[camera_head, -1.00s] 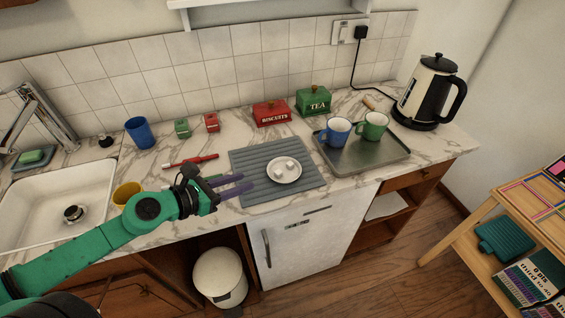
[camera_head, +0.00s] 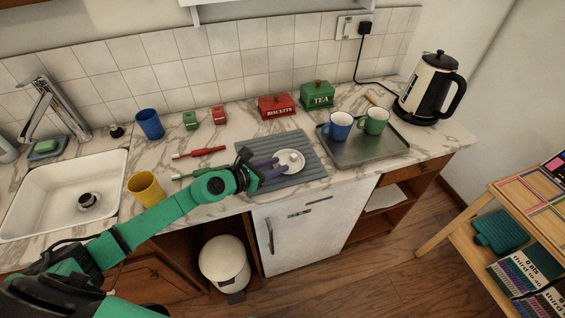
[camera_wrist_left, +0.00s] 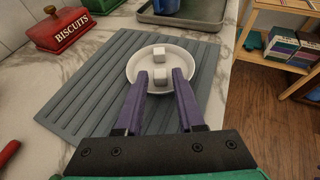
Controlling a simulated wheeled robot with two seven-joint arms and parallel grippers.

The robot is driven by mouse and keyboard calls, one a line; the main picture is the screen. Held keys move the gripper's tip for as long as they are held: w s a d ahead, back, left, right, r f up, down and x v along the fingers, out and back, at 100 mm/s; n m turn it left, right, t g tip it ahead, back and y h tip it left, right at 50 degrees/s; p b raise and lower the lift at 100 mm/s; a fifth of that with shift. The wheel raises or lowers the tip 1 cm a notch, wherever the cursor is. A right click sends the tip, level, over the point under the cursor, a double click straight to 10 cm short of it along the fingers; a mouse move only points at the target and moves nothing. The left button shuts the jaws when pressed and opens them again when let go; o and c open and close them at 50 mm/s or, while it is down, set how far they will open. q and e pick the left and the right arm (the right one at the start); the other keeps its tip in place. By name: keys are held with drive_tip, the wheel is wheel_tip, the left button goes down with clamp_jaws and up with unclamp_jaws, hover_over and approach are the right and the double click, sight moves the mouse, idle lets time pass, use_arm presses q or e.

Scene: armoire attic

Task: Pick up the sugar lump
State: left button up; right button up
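Two white sugar lumps sit on a small white saucer (camera_wrist_left: 137,66) on the grey ribbed mat (camera_wrist_left: 80,98). In the left wrist view the nearer sugar lump (camera_wrist_left: 159,77) shows in the gap between my purple fingertips, and the farther sugar lump (camera_wrist_left: 159,54) lies just beyond them. My left gripper (camera_head: 277,168) is open and reaches over the saucer's near left side from the left. Contact between the fingers and the lump cannot be told. In the head view the fingers partly cover the saucer (camera_head: 297,166). My right gripper is not in view.
A metal tray (camera_head: 350,154) with a blue mug (camera_head: 338,128) and a green mug (camera_head: 375,121) stands right of the mat. Red biscuit (camera_head: 277,107) and green tea (camera_head: 317,96) tins stand behind it.

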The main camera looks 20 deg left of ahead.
use_arm(q)
drive_tip(key=shift+x, duration=0.75)
drive_tip(key=shift+s+r, duration=0.1)
clamp_jaws()
